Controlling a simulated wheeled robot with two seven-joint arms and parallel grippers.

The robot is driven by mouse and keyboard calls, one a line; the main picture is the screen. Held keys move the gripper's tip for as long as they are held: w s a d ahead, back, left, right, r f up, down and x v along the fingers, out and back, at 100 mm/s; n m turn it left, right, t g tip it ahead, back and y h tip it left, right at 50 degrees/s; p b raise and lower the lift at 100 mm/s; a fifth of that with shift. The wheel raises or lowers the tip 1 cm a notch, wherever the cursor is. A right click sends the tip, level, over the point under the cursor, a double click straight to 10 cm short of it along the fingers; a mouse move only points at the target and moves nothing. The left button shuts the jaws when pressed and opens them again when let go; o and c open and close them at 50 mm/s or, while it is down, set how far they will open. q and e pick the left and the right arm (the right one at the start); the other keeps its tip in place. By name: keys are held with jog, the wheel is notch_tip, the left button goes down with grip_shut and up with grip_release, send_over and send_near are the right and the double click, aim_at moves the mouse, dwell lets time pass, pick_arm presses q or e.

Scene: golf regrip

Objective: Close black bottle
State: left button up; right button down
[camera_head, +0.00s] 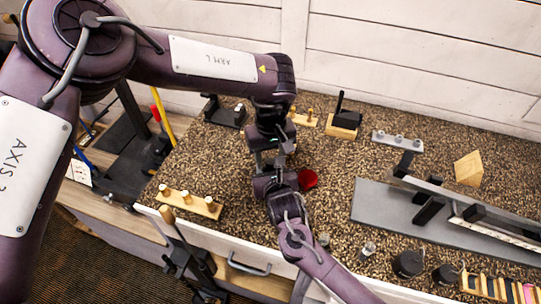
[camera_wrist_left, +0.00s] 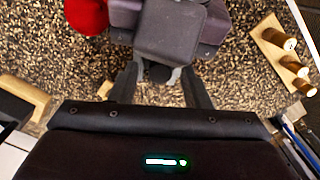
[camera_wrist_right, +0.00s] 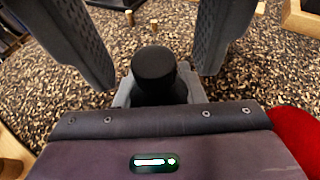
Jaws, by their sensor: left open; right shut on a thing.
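My right gripper (camera_wrist_right: 158,92) is shut on a black bottle (camera_wrist_right: 157,92), whose rounded black top (camera_wrist_right: 153,64) stands above its fingers in the right wrist view. I cannot tell whether that top is a separate cap. My left gripper (camera_head: 266,160) is open just above my right gripper (camera_head: 272,184) in the head view. In the left wrist view, the left fingers (camera_wrist_left: 158,90) stand on either side of the dark bottle top (camera_wrist_left: 158,73), with no clear contact. The arms hide the bottle in the head view.
A red round object (camera_head: 307,179) lies close beside the grippers. A wooden peg rack (camera_head: 190,202) stands at left, more blocks (camera_head: 342,123) at the back. A grey board with a rail (camera_head: 385,208) and dark round items (camera_head: 408,263) fill the right. Speckled counter right of the red object is clear.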

pick_arm(q)
jog(key=shift+r, duration=2.3)
jog(key=shift+c, duration=0.3)
